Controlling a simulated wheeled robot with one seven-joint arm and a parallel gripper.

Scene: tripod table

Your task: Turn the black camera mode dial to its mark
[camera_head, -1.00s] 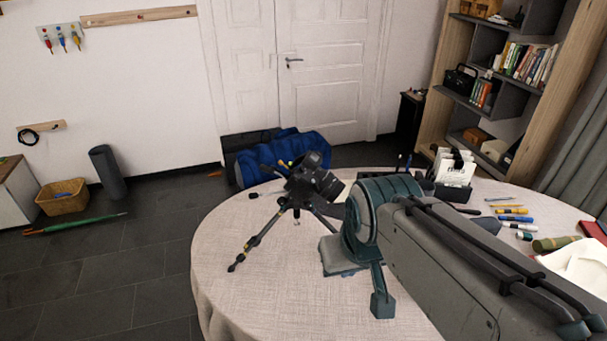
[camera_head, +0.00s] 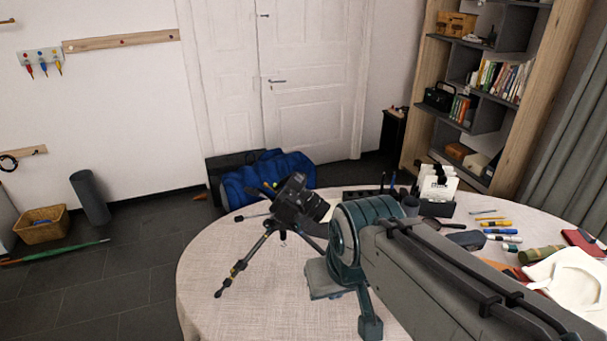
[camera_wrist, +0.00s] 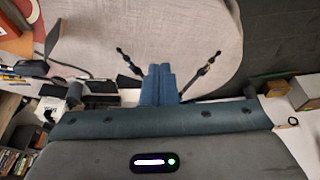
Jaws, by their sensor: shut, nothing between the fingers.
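The black camera (camera_head: 292,202) sits tilted on a small tripod (camera_head: 246,264) on the round table, left of my arm. Its lens points right in the head view. The mode dial and its mark are too small to make out there. In the wrist view, my gripper (camera_wrist: 160,68) shows as two blue fingers pressed together, with nothing between them. Dark tripod legs (camera_wrist: 207,68) spread on both sides of the fingers. The camera is not clearly visible there.
The round table (camera_head: 225,302) has a beige cloth, with free room at its front left. A box with white cards (camera_head: 437,192), pens, markers and a white cloth (camera_head: 562,277) lie behind and right of my arm. A blue bag (camera_head: 267,177) lies on the floor behind the table.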

